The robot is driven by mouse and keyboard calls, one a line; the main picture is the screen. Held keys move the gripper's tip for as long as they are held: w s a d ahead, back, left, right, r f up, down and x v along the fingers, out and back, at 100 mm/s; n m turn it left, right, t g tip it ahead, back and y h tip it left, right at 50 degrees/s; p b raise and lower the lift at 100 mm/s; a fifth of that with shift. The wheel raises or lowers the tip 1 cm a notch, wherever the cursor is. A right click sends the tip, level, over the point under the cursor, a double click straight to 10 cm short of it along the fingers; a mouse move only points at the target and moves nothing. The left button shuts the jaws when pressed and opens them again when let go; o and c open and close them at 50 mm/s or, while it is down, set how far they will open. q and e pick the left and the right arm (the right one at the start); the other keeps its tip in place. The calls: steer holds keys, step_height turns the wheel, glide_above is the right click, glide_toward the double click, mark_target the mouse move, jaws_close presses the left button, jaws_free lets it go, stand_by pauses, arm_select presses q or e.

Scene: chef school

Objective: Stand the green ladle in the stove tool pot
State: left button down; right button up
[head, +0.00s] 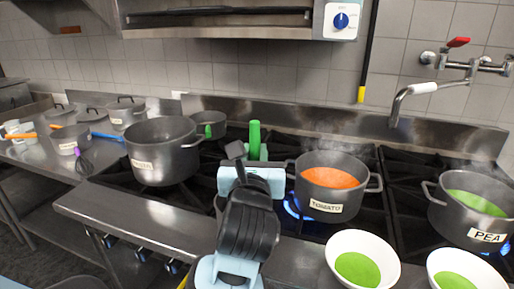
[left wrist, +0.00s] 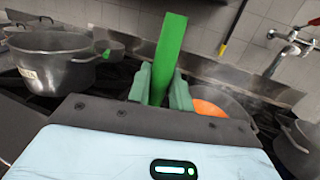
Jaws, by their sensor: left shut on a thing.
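The green ladle's handle (head: 254,139) stands nearly upright in my left gripper (head: 256,158). My left gripper is shut on the handle above the stove, between the pasta pot and the tomato pot. In the left wrist view, the green handle (left wrist: 168,58) rises tilted slightly right between the two fingers (left wrist: 160,88). The ladle's bowl is hidden behind my gripper and arm. I cannot tell for sure which vessel is the stove tool pot. A small grey pot (head: 209,118) with a green piece at its front stands behind the pasta pot. My right gripper is not in view.
The large pasta pot (head: 163,164) stands left. The steaming tomato pot (head: 313,203) is close on the right, with a blue flame beneath. The pea pot (head: 460,224) stands far right. White soup bowls (head: 390,263) sit at the front. A tap (head: 430,88) projects at the back right.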

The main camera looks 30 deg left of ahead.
arm_select(q)
steer(key=shift+f, duration=0.25)
steer(key=c, duration=1.4)
jaws_free()
steer(key=shift+o, duration=1.1)
steer(key=shift+d+f, duration=0.1)
steer(key=shift+d, duration=0.05)
